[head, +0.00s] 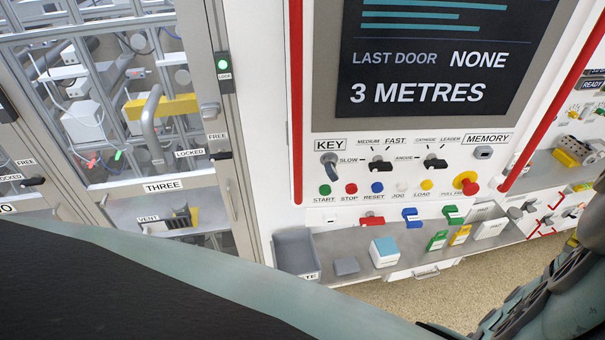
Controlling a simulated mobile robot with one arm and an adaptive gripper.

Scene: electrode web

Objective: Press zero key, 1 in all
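No key marked zero can be made out in the head view. The control panel (440,210) carries a row of coloured round buttons: green START (324,190), red STOP (351,188), blue RESET (377,187), pale JOG (401,186) and yellow LOAD (427,184). A red mushroom knob on a yellow base (466,183) is at the row's right end. Above are a key switch (331,164) and two black selector knobs. My gripper is not in view.
A screen (445,60) above the panel reads LAST DOOR NONE, 3 METRES. The shelf below holds a grey bin (296,252), a blue-and-white block (384,252) and coloured pieces. Glass door THREE (165,187) is at left. My own body covers the lower left.

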